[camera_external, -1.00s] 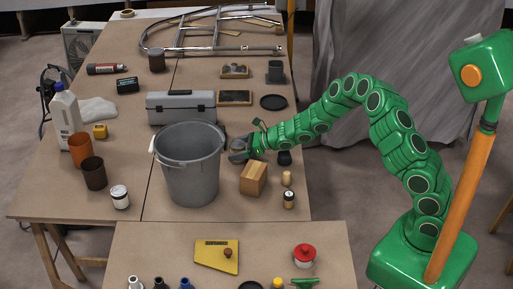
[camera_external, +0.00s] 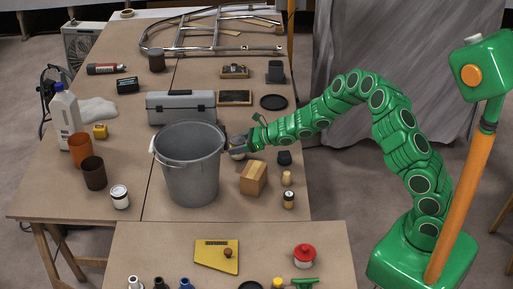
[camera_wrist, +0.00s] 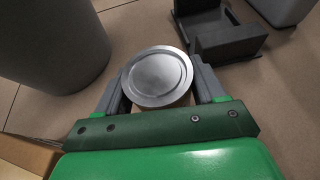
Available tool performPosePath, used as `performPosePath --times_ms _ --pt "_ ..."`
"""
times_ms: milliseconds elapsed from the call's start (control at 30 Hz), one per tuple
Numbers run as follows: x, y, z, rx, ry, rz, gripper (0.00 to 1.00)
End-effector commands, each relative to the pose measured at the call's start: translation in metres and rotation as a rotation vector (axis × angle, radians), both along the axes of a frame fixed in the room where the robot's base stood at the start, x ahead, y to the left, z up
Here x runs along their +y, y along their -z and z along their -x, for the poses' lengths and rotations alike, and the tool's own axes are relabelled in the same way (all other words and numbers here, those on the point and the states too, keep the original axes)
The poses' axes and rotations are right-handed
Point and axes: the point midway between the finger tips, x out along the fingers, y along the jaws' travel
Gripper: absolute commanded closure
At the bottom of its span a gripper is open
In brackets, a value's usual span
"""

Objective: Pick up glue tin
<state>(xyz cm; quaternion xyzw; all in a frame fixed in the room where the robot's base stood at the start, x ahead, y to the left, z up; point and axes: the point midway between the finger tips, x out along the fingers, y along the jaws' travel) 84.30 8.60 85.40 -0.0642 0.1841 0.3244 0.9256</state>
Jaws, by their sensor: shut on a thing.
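The glue tin, a round tin with a shiny silver lid (camera_wrist: 158,76), sits between the two grey fingers of my gripper (camera_wrist: 160,84) in the wrist view. The fingers are shut on its sides, and its lid faces the camera. In the external view my gripper (camera_external: 243,147) is just right of the big grey bucket, and the tin (camera_external: 237,153) shows only as a small part there. Its label and underside are hidden. I cannot tell clearly whether it is clear of the table.
The grey bucket (camera_external: 190,170) stands close on the left. A wooden block (camera_external: 254,178) is just in front, with a small dark item (camera_external: 284,158) to the right. A white tin (camera_external: 120,197) stands front left.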

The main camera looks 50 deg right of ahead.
Motion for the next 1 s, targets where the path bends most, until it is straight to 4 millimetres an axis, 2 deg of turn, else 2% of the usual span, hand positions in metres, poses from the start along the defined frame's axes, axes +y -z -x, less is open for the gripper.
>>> performPosePath --times_ms 67,600,1000 --pt "0.000 -0.015 0.000 -0.006 0.000 -0.002 0.73" --pt "-0.005 -0.065 0.043 -0.005 0.002 -0.004 0.73" --pt "-0.008 -0.082 0.073 -0.004 0.001 -0.004 0.73"
